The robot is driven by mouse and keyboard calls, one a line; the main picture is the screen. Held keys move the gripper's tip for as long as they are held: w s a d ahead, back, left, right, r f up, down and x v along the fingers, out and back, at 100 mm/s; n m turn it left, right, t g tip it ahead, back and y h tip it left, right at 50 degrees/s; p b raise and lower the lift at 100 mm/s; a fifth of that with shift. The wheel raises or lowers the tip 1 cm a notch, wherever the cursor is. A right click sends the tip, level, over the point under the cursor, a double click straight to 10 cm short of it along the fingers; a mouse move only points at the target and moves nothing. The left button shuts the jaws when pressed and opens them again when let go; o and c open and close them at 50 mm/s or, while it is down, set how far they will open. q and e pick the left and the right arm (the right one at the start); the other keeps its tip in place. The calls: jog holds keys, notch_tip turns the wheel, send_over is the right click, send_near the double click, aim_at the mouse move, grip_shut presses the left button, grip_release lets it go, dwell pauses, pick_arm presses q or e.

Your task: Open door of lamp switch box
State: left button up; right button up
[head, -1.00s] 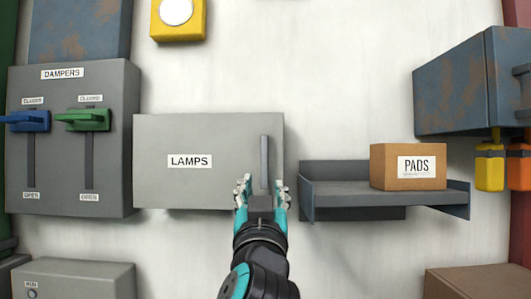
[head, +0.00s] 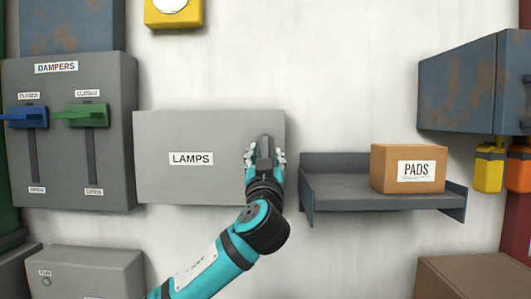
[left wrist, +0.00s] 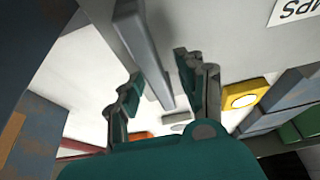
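The lamp switch box (head: 160,130), a grey box with a LAMPS label (head: 191,159), hangs on the wall with its door shut. A dark upright bar handle (head: 264,145) is near the right edge of the door. My left gripper (head: 265,157) is open at the handle, with one finger on each side of it in the head view. In the left wrist view the handle (left wrist: 143,45) runs between the two spread fingers (left wrist: 158,85). I cannot tell whether either finger touches it. The gripper hides the lower handle. My right gripper is not in view.
A grey shelf (head: 330,190) with a PADS carton (head: 408,168) is just right of the box. The dampers panel (head: 65,140) adjoins it on the left, with blue and green levers. A rusty blue cabinet (head: 458,88) projects at upper right.

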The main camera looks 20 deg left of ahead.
pick_arm(q)
jog(key=shift+c, duration=0.2)
grip_shut()
dwell(0.3)
